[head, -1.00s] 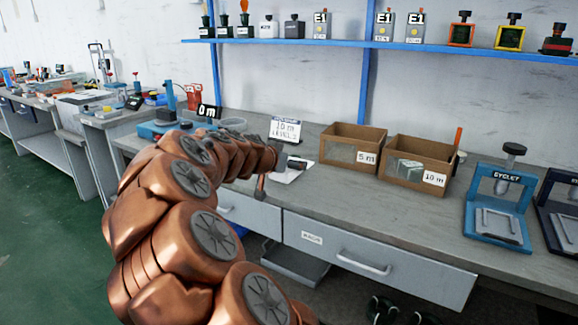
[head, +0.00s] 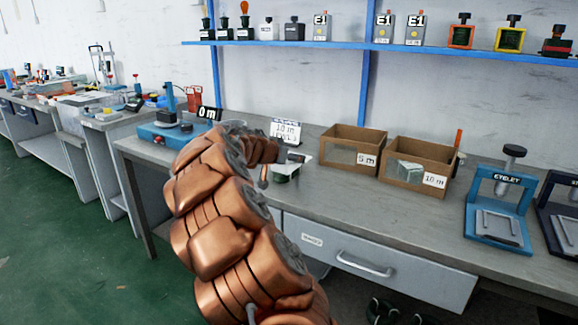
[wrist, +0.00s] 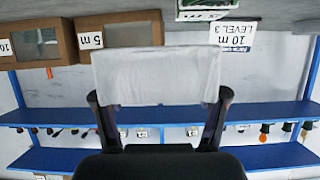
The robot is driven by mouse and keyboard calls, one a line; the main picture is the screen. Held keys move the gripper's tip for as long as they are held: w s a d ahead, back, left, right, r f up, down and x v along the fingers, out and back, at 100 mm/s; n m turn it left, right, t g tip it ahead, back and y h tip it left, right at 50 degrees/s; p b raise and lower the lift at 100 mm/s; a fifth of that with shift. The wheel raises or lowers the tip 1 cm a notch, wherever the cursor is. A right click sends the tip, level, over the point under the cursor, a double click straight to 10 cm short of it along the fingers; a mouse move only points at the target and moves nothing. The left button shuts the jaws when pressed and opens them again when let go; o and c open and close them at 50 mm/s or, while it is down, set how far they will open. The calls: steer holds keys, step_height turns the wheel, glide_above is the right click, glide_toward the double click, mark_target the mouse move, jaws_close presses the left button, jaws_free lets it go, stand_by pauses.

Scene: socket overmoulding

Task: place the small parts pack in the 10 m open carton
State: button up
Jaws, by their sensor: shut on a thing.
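My gripper (wrist: 156,97) is shut on a pale, translucent pack (wrist: 155,72), which spans between its two fingers in the upside-down wrist view. In the head view my gripper (head: 292,157) is over the bench, left of the cartons, and the held pack is hard to make out there. The 10 m open carton (head: 404,183) is brown, stands right of my gripper, and holds a pale greenish pack (head: 411,167). Its labelled edge also shows at the left of the wrist view (wrist: 8,47).
The 5 m carton (head: 351,134) stands between my gripper and the 10 m carton. A "10 m LEVEL 3" sign (head: 286,130) is behind my gripper. A dark green item (head: 285,173) lies below it. A blue eyelet press (head: 500,195) stands right of the cartons. A blue shelf (head: 330,43) runs above.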

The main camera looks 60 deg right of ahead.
step_height(320, 180, down, 3)
steer(key=shift+r, duration=0.1)
steer(key=shift+f+b, duration=0.65)
steer(key=shift+b, duration=0.55)
steer(key=o, duration=1.3)
steer(key=shift+c, duration=0.2)
steer(key=shift+r, duration=0.15)
steer(key=r+p, duration=0.1)
steer(key=p, duration=0.1)
steer(key=shift+r+p, duration=0.2)
steer(key=shift+p, duration=0.1)
steer(key=v, duration=1.2)
steer(key=shift+f, duration=0.25)
